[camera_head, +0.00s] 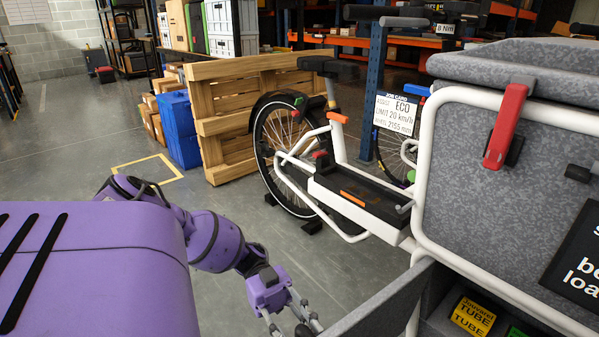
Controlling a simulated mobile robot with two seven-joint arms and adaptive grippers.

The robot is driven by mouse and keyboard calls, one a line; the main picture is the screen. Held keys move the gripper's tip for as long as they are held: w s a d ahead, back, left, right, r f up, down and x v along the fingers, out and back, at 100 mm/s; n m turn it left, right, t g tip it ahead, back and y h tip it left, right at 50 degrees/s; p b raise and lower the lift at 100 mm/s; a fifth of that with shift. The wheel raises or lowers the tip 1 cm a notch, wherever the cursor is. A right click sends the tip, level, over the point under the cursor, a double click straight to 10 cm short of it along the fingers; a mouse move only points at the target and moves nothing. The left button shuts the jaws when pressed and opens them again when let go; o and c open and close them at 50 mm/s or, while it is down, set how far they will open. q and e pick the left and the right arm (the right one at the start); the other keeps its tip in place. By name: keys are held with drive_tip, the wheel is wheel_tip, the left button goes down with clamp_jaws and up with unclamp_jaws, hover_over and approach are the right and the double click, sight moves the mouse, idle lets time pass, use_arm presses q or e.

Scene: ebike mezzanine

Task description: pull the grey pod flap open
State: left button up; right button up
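The grey pod (480,180) of the cargo bike fills the right side, with speckled grey walls in a white tube frame. A red latch strap (506,125) hangs over its top edge. A grey flap panel (385,302) slants out from the pod's lower left side at the bottom of the picture. It stands away from the opening, where boxed tubes show inside. My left gripper (291,326) is at the bottom edge, just left of the flap's outer end. Its fingertips are cut off, so contact with the flap cannot be told. My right gripper is not in view.
The white bike frame with its black deck (360,192) stands behind the flap. A yellow tube box (473,316) lies inside the pod opening. A wooden pallet (235,95) and blue bins (180,128) stand farther back. Grey floor is clear at left.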

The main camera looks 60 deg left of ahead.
use_arm(q)
drive_tip(key=shift+a, duration=0.1)
drive_tip(key=a, duration=1.2)
drive_tip(key=shift+w, duration=0.1)
idle(0.3)
